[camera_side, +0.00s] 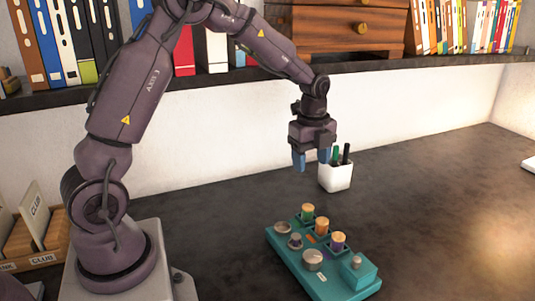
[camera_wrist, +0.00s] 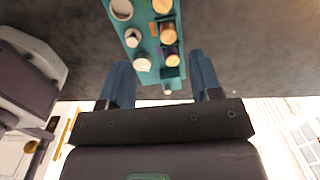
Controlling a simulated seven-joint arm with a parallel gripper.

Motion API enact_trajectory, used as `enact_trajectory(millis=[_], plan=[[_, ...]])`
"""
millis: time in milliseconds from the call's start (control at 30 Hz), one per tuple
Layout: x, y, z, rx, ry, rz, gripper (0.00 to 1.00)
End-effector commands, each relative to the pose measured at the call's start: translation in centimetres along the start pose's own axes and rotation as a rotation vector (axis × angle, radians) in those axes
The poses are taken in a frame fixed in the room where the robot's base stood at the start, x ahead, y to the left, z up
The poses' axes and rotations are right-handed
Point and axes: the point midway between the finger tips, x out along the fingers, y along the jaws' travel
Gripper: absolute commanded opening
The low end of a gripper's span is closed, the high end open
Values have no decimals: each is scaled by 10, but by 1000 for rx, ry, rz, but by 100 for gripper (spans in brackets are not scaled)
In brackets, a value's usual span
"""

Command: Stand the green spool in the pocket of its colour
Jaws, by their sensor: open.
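The green spool (camera_side: 307,211), with a pale tan top, stands upright at the far end of a row on the teal tray (camera_side: 285,254). It seems to stand in a dark square pocket, whose colour mark I cannot make out. Its tan top shows at the upper edge of the wrist view (camera_wrist: 162,5). An orange spool (camera_side: 322,226) and a purple spool (camera_side: 338,240) stand nearer in the same row. Orange and purple patches lie beside these two. My gripper (camera_side: 312,161) is open and empty, pointing down, well above the table and apart from the spools.
Several round grey pieces, one a wide disc (camera_side: 313,259), sit along the tray's left side. A raised teal block with a knob (camera_side: 356,261) is at its near right. A white pen cup (camera_side: 336,177) stands behind the tray, near my gripper.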

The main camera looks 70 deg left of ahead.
Motion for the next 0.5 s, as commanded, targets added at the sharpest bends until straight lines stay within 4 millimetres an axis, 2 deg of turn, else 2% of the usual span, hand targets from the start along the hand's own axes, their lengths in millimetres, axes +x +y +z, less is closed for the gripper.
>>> enact_trajectory(millis=[33, 200, 333, 500], plan=[[-23, 8, -9, -68, -8, -33, 58], [-91, 53, -38, -418, 0, -144, 58], [-127, 98, -57, -699, 53, -225, 58], [-153, 159, -75, -1056, 176, -305, 58]])
